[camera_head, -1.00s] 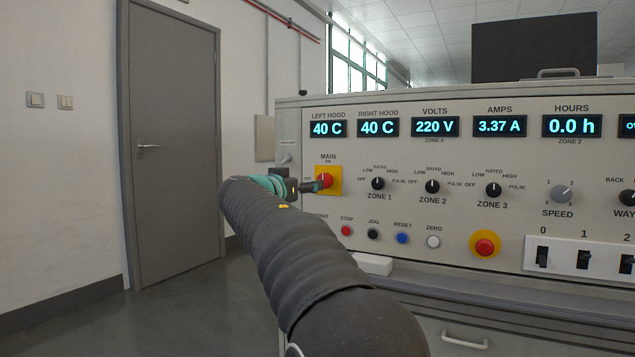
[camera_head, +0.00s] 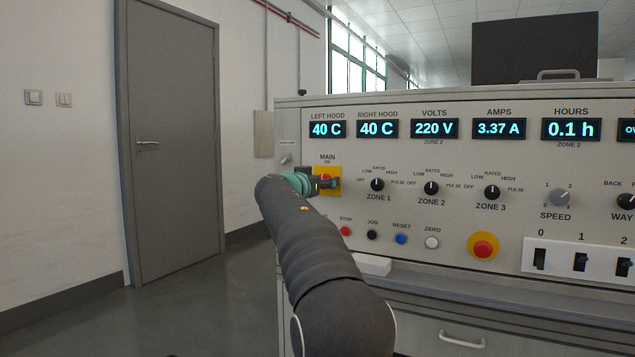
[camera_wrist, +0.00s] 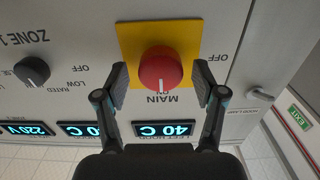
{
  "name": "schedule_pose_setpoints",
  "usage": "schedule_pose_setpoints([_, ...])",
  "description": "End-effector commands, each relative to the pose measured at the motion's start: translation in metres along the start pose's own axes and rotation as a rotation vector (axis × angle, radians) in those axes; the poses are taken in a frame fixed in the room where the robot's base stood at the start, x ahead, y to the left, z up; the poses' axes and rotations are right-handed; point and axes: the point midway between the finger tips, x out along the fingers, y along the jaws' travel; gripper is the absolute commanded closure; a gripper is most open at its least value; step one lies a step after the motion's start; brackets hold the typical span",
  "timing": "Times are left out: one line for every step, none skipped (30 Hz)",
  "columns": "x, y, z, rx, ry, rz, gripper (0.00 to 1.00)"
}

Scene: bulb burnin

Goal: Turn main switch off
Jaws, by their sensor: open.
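The main switch is a red round knob (camera_wrist: 160,70) on a yellow plate (camera_wrist: 130,40), which also shows in the head view (camera_head: 335,171). In the wrist view, upside down, a white mark on the knob points toward the MAIN lettering. An OFF label sits to the right of the plate there. My gripper (camera_wrist: 161,78) is open, with one finger on each side of the knob and a visible gap on both sides. In the head view my gripper (camera_head: 326,183) covers most of the knob.
Zone dials (camera_head: 377,184), push buttons (camera_head: 401,239) and a red emergency button (camera_head: 483,246) on a yellow base lie to the right on the same panel. Displays (camera_head: 376,128) run above. Open floor (camera_head: 190,310) lies to the left, before a grey door (camera_head: 172,140).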

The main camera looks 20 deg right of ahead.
Motion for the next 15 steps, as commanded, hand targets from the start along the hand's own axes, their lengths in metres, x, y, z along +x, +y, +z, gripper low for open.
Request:
schedule_pose_setpoints([0.0,0.0,0.0,0.0,0.0,0.0,0.3])
schedule_pose_setpoints([0.0,0.0,0.0,0.0,0.0,0.0,0.33])
schedule_pose_setpoints([0.0,0.0,0.0,0.0,0.0,0.0,0.43])
schedule_pose_setpoints([0.0,0.0,0.0,0.0,0.0,0.0,0.5])
schedule_pose_setpoints([0.0,0.0,0.0,0.0,0.0,0.0,0.58])
schedule_pose_setpoints([0.0,0.0,0.0,0.0,0.0,0.0,0.68])
schedule_pose_setpoints([0.0,0.0,0.0,0.0,0.0,0.0,0.75])
schedule_pose_setpoints([0.0,0.0,0.0,0.0,0.0,0.0,0.83])
schedule_pose_setpoints([0.0,0.0,0.0,0.0,0.0,0.001,0.9])
schedule_pose_setpoints([0.0,0.0,0.0,0.0,0.0,0.001,0.9])
schedule_pose_setpoints([-0.013,-0.011,0.0,-0.001,0.0,-0.004,0.91])
schedule_pose_setpoints([-0.008,-0.007,0.0,-0.002,0.0,-0.002,0.91])
schedule_pose_setpoints([-0.006,-0.005,0.0,-0.002,0.0,-0.002,0.9])
schedule_pose_setpoints([-0.005,-0.005,0.0,-0.004,0.0,-0.003,0.9])
schedule_pose_setpoints([-0.004,-0.004,0.0,-0.007,0.0,-0.004,0.9])
